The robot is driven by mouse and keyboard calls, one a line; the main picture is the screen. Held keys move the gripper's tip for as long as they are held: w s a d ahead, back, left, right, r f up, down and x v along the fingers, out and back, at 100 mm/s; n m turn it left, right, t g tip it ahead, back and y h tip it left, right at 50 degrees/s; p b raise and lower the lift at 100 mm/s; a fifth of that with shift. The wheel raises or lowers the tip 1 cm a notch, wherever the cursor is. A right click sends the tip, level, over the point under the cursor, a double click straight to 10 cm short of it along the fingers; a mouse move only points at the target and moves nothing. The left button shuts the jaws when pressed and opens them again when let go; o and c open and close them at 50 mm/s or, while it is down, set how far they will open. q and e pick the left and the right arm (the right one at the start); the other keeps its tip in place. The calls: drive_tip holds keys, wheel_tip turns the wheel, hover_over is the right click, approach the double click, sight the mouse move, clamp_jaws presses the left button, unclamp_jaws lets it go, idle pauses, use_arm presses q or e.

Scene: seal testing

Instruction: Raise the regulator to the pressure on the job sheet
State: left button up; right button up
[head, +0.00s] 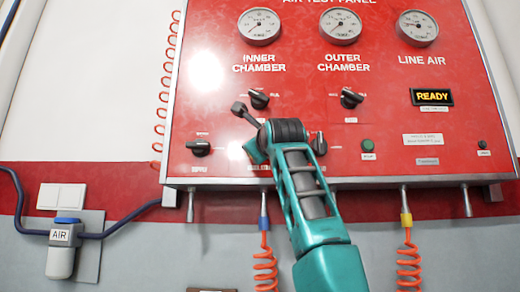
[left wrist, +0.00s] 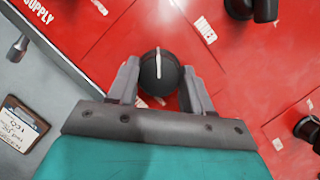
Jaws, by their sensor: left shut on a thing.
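In the left wrist view a round black knob (left wrist: 158,66) with a white pointer line sits between the two grey fingers of my left gripper (left wrist: 159,84), which is shut on it. I take it for the regulator knob; its label cannot be read. In the head view my left gripper (head: 262,142) is at the lower row of the red panel (head: 225,110) and hides the knob. The job sheet clipboard (left wrist: 24,122) hangs at the lower left of the wrist view, its writing too small to read surely. My right gripper is not in view.
Dials for inner chamber (head: 259,27), outer chamber (head: 340,27) and line air (head: 417,28) are along the top. A supply knob (head: 199,148) is left of my gripper, another knob (head: 319,143) close on its right. A display (head: 432,97) reads READY. Orange hoses (head: 265,265) hang below.

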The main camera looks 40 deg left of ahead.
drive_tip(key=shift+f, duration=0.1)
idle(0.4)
use_arm(q)
drive_tip(key=o, duration=1)
drive_tip(key=shift+o, duration=0.2)
drive_tip(key=b+v, duration=0.3)
drive_tip(key=v, duration=1)
drive_tip(key=shift+b, duration=0.4)
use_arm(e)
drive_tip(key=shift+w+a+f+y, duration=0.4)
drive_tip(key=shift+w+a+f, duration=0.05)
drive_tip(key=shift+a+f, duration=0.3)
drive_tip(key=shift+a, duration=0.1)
